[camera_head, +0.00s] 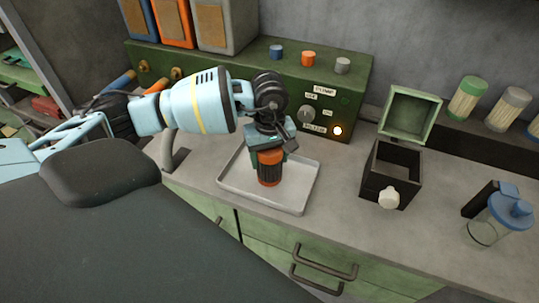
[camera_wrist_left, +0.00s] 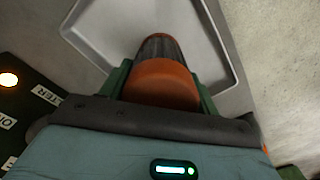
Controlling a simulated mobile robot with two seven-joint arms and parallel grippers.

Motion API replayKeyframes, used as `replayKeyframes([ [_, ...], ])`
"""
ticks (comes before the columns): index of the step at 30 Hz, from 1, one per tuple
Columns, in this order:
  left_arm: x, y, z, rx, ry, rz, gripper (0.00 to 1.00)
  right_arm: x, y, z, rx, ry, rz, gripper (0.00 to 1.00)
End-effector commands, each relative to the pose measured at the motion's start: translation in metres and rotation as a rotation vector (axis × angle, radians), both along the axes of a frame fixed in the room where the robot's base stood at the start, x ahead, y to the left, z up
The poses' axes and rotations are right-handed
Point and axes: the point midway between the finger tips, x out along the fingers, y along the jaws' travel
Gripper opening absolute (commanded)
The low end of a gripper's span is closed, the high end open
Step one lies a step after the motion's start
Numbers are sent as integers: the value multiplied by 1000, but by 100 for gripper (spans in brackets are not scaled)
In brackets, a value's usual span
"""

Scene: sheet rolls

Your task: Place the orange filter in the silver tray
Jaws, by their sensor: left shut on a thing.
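The orange filter (camera_head: 268,168) is a small dark ribbed cylinder with orange ends. My left gripper (camera_head: 268,152) is shut on its upper end and holds it upright over the silver tray (camera_head: 301,190). The tray is a shallow square with a raised rim. In the left wrist view, the filter's orange top (camera_wrist_left: 162,82) sits between the two green fingers, with the tray (camera_wrist_left: 212,62) beyond it. I cannot tell whether the filter's bottom touches the tray floor. My right gripper is not in view.
A green pump box (camera_head: 335,80) with knobs and a lit lamp stands behind the tray. To the right are an open black box (camera_head: 378,185), a green open box (camera_head: 408,113) and a clear jar with a blue lid (camera_head: 492,222). Striped cylinders (camera_head: 468,98) stand at the back right.

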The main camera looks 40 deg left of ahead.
Motion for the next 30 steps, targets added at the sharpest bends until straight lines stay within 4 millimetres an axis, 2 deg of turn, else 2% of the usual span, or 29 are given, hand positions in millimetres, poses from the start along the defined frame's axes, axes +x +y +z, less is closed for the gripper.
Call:
replayKeyframes([
  [1, 0, 0, -2, 0, 0, 0, 30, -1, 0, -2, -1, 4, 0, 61],
  [2, 0, 0, -2, 1, 1, 0, 65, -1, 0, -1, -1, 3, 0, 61],
  [6, 0, 0, -1, 0, 0, 0, 83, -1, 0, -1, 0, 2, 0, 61],
  [14, 0, 0, -1, 0, 0, 1, 83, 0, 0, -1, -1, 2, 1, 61],
  [19, 1, 0, 10, 0, -2, 0, 83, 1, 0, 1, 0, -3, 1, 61],
  [23, 1, 0, 31, 1, -4, 0, 83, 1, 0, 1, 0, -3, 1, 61],
  [30, 1, 0, 80, 0, -4, 0, 83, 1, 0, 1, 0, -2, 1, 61],
])
